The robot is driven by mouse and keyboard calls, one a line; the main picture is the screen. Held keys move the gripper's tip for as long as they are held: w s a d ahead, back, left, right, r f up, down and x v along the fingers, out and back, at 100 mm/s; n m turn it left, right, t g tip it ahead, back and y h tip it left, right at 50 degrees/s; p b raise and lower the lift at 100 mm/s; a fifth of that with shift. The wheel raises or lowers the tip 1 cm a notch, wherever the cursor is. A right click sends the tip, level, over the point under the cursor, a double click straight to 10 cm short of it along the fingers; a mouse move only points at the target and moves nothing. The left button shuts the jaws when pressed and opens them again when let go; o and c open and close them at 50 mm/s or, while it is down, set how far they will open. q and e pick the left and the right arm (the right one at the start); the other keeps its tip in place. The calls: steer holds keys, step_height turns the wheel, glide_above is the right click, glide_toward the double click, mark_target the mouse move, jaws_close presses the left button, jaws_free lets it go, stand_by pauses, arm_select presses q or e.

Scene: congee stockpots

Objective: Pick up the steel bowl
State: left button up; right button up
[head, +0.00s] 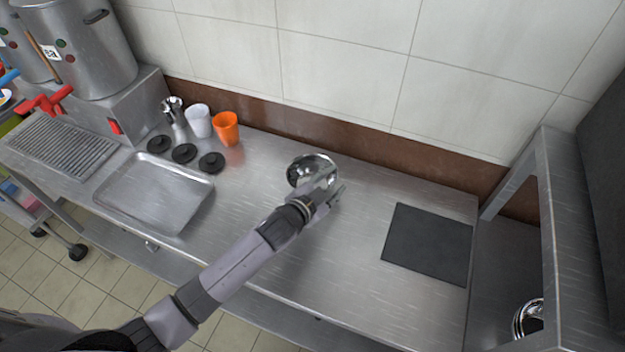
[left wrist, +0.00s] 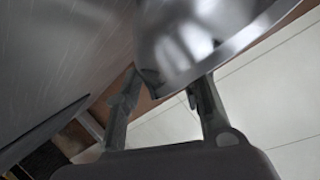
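The steel bowl (head: 303,168) is round and shiny and stands on the steel counter near the back wall, its inside facing up. My left gripper (head: 334,187) is at the bowl's right front side, and its fingers cover part of the rim. In the left wrist view, the bowl (left wrist: 200,35) fills the top, with its rim close to the fingertips. The two fingers of my left gripper (left wrist: 168,88) stand apart there. I cannot tell whether they touch the bowl. My right gripper is not in view.
An orange cup (head: 226,128), a white cup (head: 198,121) and black lids (head: 184,153) stand left of the bowl. A steel tray (head: 150,195) lies front left, a dark mat (head: 428,244) right. Other steel bowls (head: 527,318) sit lower right. The counter between bowl and mat is clear.

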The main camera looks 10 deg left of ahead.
arm_select(q)
steer(key=shift+w+d, duration=0.1)
steer(key=shift+w, duration=0.05)
steer(key=shift+c, duration=0.3)
jaws_close()
stand_by(0.3)
